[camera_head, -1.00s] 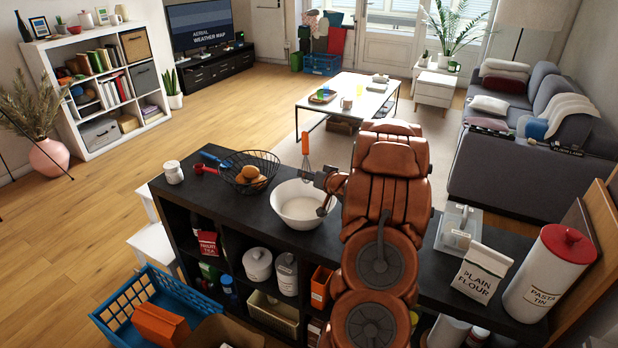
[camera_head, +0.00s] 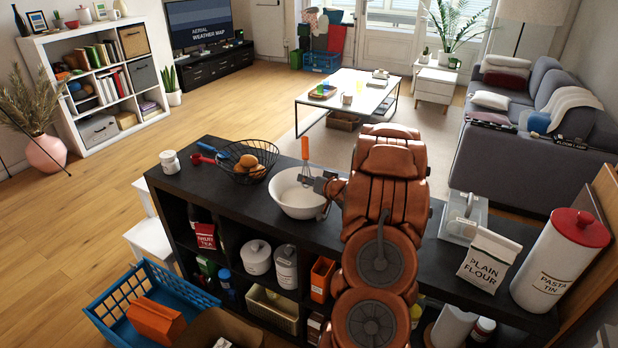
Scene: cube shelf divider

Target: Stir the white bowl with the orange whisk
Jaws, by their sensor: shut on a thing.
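The white bowl (camera_head: 297,201) stands upright on the black shelf top, left of my arm. The orange whisk (camera_head: 305,149) is upright with its orange handle up and its wire end down at the bowl's far inner side. My gripper (camera_head: 309,180) is shut on the whisk below the orange handle, over the bowl's right rear rim. Whether the wires touch the bowl's bottom cannot be told. My arm hides the shelf top to the right of the bowl.
A black wire basket (camera_head: 236,178) with brown round items stands close left of the bowl. A red scoop (camera_head: 195,158) and a white jar (camera_head: 170,162) lie farther left. A flour bag (camera_head: 489,262) and pasta tin (camera_head: 560,261) stand at the right.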

